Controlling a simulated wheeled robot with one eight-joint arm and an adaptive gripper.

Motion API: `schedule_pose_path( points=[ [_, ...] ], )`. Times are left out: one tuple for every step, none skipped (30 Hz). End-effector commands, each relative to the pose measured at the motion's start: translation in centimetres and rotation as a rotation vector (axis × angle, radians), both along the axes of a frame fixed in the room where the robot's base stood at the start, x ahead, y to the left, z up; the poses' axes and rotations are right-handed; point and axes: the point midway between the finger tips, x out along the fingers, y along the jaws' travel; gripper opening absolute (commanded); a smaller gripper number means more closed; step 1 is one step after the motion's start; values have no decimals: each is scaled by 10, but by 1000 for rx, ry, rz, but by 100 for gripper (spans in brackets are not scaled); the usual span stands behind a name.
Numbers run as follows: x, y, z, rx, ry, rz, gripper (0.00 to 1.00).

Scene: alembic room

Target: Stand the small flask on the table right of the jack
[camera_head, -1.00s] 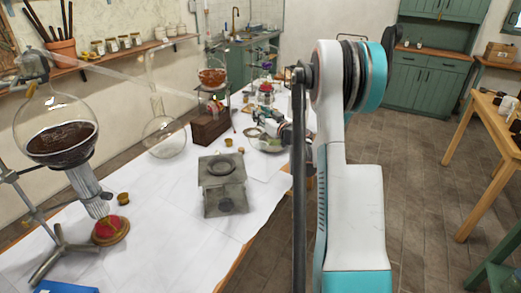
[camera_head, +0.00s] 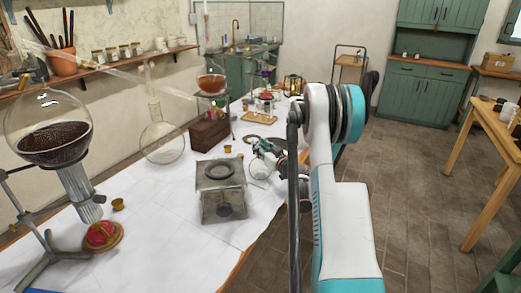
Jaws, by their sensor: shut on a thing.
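A small clear round flask (camera_head: 259,170) hangs at the end of my gripper (camera_head: 264,152). The gripper is shut on its upper part, and the flask looks upright. It is just right of and behind a squat grey metal block (camera_head: 222,195) with a round ring on top, which may be the jack. A gap of white tabletop shows between block and flask. I cannot tell whether the flask's bottom touches the white-covered table (camera_head: 165,220). My arm hides what lies further right.
A big flask of dark liquid (camera_head: 50,138) stands clamped at left. A large clear flask (camera_head: 162,143), a wooden box (camera_head: 209,133) and a small brass cup (camera_head: 228,149) are behind the block. The table's right edge runs close to my arm.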

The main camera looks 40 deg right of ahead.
Motion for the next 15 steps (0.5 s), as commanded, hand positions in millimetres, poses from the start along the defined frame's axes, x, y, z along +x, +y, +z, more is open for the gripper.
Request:
schedule_pose_path(
  points=[
    [0,0,1,0,0,0,0],
    [0,0,1,0,0,0,0],
    [0,0,2,0,0,0,0],
    [0,0,2,0,0,0,0],
    [0,0,2,0,0,0,0],
    [0,0,1,0,0,0,0],
    [0,0,0,0,0,0,0],
    [0,0,0,0,0,0,0],
    [0,0,-2,0,0,0,0],
    [0,0,-2,0,0,0,0],
    [0,0,-2,0,0,0,34],
    [0,0,-2,0,0,0,43],
    [0,0,-2,0,0,0,47],
    [0,0,-2,0,0,0,47],
    [0,0,-2,0,0,0,47]
  ],
)
